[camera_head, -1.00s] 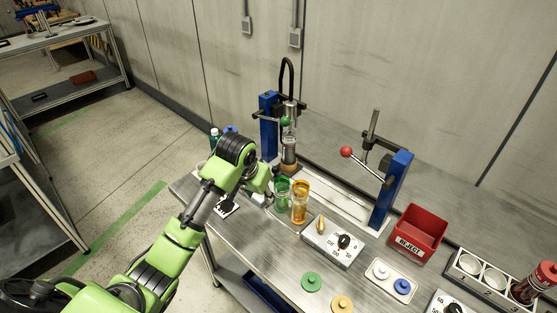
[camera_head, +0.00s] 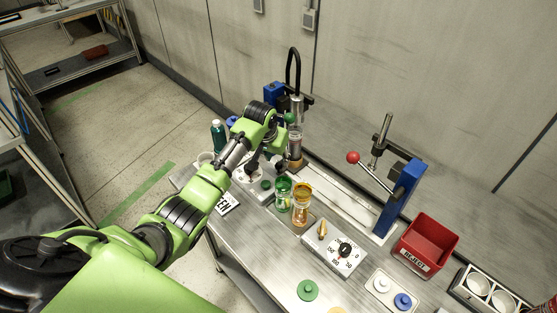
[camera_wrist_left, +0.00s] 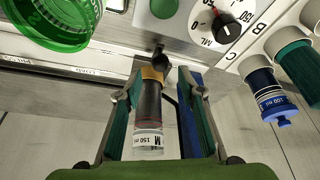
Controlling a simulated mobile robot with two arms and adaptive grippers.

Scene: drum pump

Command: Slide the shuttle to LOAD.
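A clear bottle (camera_head: 295,142) stands under the pump nozzle at the left end of a pale straight track (camera_head: 340,197) on the bench. I take its seat, an amber-collared base (camera_head: 296,165), to be the shuttle, but cannot be sure. In the left wrist view a dark bottle with a 150 ml label (camera_wrist_left: 148,140) and amber collar (camera_wrist_left: 152,74) lies between my fingers. My left gripper (camera_head: 280,160) is close beside the bottle, also seen in the wrist view (camera_wrist_left: 160,95). Its fingers are spread, with gaps on both sides. My right gripper is out of view.
Green (camera_head: 283,195) and amber (camera_head: 302,205) glass jars stand just in front of the track. A dial box (camera_head: 333,250), a blue post (camera_head: 400,195) with a red-knobbed lever (camera_head: 353,158), and a red REJECT bin (camera_head: 428,243) stand to the right. A teal bottle (camera_head: 218,138) is behind my arm.

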